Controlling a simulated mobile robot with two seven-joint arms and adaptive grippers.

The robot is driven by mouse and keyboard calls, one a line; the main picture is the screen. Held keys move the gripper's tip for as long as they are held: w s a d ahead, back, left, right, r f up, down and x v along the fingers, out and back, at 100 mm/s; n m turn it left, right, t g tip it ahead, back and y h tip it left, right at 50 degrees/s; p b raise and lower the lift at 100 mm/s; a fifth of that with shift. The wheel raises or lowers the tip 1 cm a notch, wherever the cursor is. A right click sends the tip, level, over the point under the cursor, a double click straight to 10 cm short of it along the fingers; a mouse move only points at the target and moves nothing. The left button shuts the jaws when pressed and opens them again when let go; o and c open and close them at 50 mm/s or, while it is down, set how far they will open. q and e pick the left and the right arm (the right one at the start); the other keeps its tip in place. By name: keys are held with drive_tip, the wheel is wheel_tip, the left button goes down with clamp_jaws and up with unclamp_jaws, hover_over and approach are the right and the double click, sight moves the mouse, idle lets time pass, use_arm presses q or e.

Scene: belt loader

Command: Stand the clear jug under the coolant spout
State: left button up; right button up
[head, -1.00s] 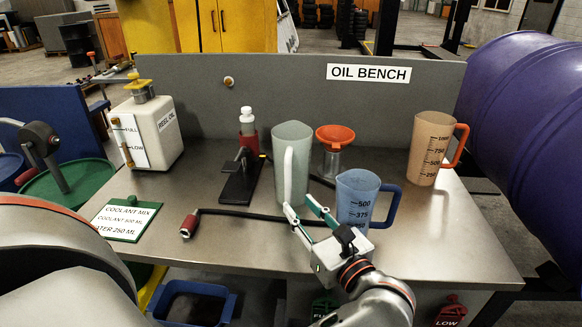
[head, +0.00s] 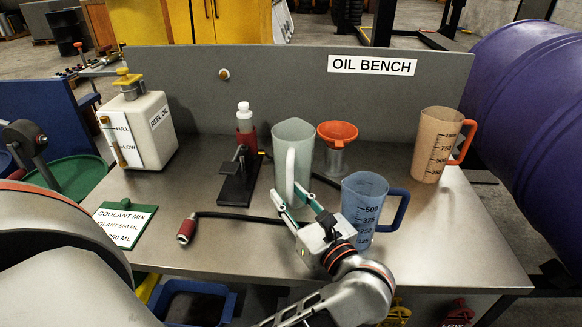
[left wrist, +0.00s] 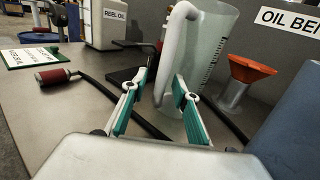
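The clear jug (head: 302,155), pale and greenish, stands upright on the bench. Its white handle (head: 290,172) faces me. My left gripper (head: 288,192) is open just in front of the jug. In the left wrist view the jug (left wrist: 212,70) stands beyond the gripper (left wrist: 162,76), and the handle (left wrist: 160,60) shows between the two parted green fingers. I cannot tell whether the fingers touch it. I cannot make out a coolant spout. My right gripper is not in view.
A blue jug (head: 362,205) stands close right of my gripper. An orange funnel (head: 337,132) is behind it, and a peach jug (head: 434,148) is far right. A black hose with a red end (head: 186,231) lies left. A coolant mix card (head: 124,224) lies front left.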

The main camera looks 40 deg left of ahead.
use_arm(q)
drive_tip(key=shift+d, duration=0.1)
clamp_jaws()
